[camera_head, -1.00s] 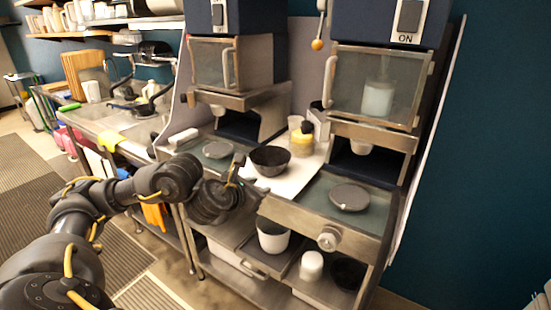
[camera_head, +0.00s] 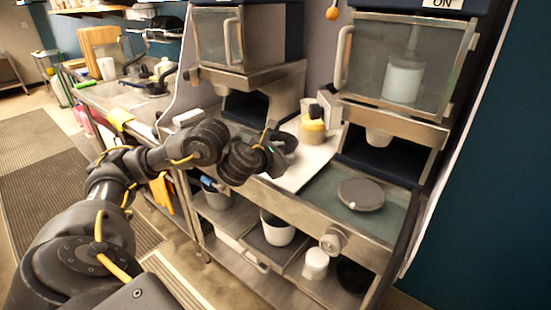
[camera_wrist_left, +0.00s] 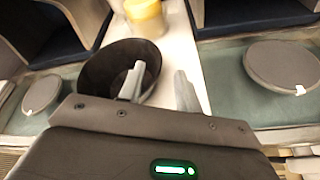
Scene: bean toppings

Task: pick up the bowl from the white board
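The dark bowl (camera_wrist_left: 95,70) sits on the white board (camera_wrist_left: 182,45), left of centre in the left wrist view. In the head view the bowl (camera_head: 291,141) is largely hidden behind my left gripper (camera_head: 272,136), and the white board (camera_head: 312,163) shows to its right. My left gripper (camera_wrist_left: 158,88) is open. In the left wrist view one finger overlaps the bowl's opening and the other is to the right of its rim, over the board. Whether either finger touches the bowl I cannot tell. My right gripper is not in view.
A yellow-topped container (camera_head: 313,125) stands behind the bowl. Round grey discs lie on both sides, one (camera_head: 361,194) on the right station. Two machines with glass-fronted boxes (camera_head: 400,65) rise behind. A white pot (camera_head: 277,228) and a white jar (camera_head: 316,263) stand on the lower shelf.

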